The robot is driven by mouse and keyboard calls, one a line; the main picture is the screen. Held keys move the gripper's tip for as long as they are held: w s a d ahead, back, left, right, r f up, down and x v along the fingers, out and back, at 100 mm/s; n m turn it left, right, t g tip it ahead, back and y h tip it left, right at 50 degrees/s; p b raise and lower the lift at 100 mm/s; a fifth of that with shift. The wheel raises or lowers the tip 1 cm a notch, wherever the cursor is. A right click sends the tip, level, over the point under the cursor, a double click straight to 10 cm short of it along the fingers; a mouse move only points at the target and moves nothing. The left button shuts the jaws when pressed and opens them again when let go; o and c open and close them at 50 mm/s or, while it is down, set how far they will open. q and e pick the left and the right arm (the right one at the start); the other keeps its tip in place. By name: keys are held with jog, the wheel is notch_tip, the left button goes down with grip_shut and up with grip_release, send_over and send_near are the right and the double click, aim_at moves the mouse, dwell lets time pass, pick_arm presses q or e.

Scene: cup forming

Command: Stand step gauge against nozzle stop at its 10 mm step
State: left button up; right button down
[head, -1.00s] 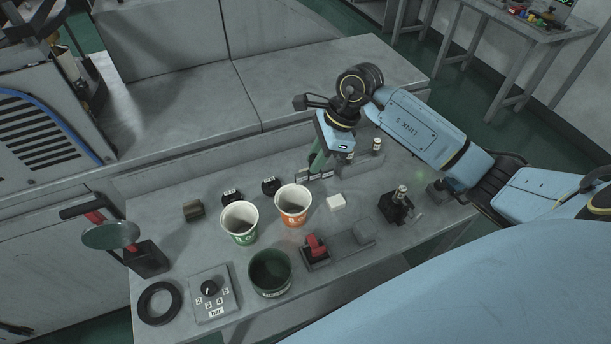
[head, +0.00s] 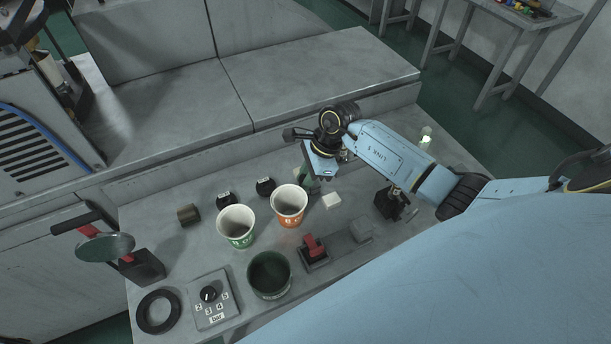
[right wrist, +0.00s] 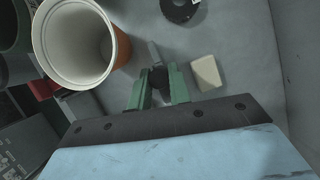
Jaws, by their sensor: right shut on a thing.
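My right gripper (head: 307,183) reaches down over the table behind the orange cup. In the right wrist view its two green fingers (right wrist: 159,88) are shut on a dark knob-like piece with a thin grey strip (right wrist: 153,52), probably the step gauge. In the head view the held piece is mostly hidden by the gripper. I cannot tell which thing is the nozzle stop or whether the held piece touches it. My left gripper is not in view.
An orange cup (head: 289,203) stands close to the gripper, with a green cup (head: 236,226) beside it. A white block (head: 331,201) lies to the gripper's right. A dark green cup (head: 269,275), red switch (head: 314,247) and dial box (head: 212,299) fill the front.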

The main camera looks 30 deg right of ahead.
jog(key=c, duration=1.3)
grip_release()
jog(key=shift+f, duration=0.1)
